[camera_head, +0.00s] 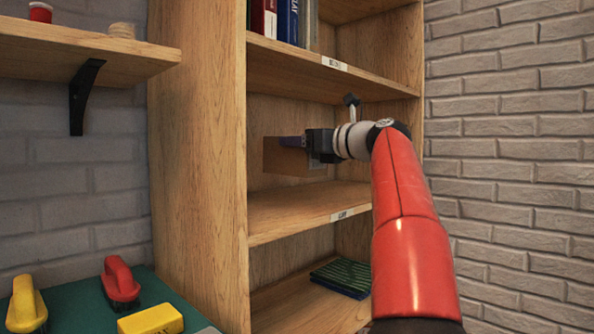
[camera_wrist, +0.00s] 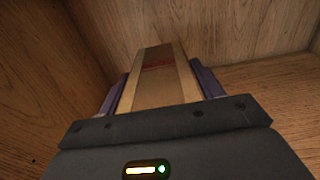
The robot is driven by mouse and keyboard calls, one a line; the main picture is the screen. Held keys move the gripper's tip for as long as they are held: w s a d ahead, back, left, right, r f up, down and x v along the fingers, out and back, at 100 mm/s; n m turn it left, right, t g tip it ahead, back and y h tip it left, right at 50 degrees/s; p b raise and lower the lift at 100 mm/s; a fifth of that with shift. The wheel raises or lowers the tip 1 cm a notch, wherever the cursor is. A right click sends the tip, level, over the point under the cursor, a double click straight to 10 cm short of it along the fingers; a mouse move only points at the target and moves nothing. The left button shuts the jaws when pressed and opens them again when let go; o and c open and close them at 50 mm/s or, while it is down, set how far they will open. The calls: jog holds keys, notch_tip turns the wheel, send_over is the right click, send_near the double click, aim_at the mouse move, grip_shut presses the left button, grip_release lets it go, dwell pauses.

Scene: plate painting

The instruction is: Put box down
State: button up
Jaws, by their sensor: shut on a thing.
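A brown cardboard box (camera_head: 290,158) is inside the middle compartment of the wooden shelf unit, above its board (camera_head: 300,205). In the head view the box looks raised a little above that board. My gripper (camera_head: 300,142) is shut on the box. In the wrist view the box (camera_wrist: 160,75) sits between the two purple fingers of my gripper (camera_wrist: 158,90), with a reddish mark on its top. The underside of the box is hidden in the wrist view.
Books (camera_head: 285,20) stand on the shelf above. A dark green flat item (camera_head: 343,277) lies in the compartment below. The upright side panel (camera_head: 200,160) bounds the compartment at left. Red and yellow tools (camera_head: 120,282) lie on a green surface at lower left.

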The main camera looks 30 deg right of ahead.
aim_at(297, 173)
jog(key=shift+x, duration=1)
notch_tip(297, 173, down, 2)
jog(key=shift+s+b, duration=0.2)
jog(key=shift+b, duration=0.65)
notch_tip(297, 173, down, 5)
jog(key=b, duration=0.3)
jog(key=shift+d, duration=0.1)
jog(key=shift+w, duration=0.1)
jog(key=o, duration=1.4)
jog(key=shift+f, duration=0.1)
